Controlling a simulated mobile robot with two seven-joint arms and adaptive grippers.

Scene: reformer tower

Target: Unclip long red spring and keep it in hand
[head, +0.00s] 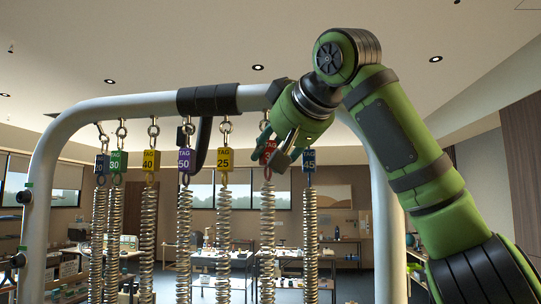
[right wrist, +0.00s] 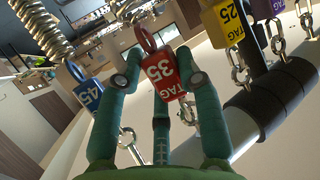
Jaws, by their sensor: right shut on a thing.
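The long red spring (head: 267,240) is a silvery coil hanging straight down under a red tag (head: 267,151). My right gripper (head: 283,150) is at that tag, just below the bar. In the right wrist view, the red tag (right wrist: 166,75), marked 35, sits between my right gripper's fingers (right wrist: 160,82), which are closed on it. A metal clip link (right wrist: 187,112) shows at the tag's bar-side end. The fingers partly cover the clip in the head view, so I cannot tell whether it is still hooked. My left gripper is not in view.
A grey bar frame (head: 130,105) with a black sleeve (head: 208,99) carries several hanging springs. The yellow-tagged spring (head: 224,160) hangs close on the left, the blue-tagged spring (head: 309,161) close on the right. Tables (head: 220,262) stand behind.

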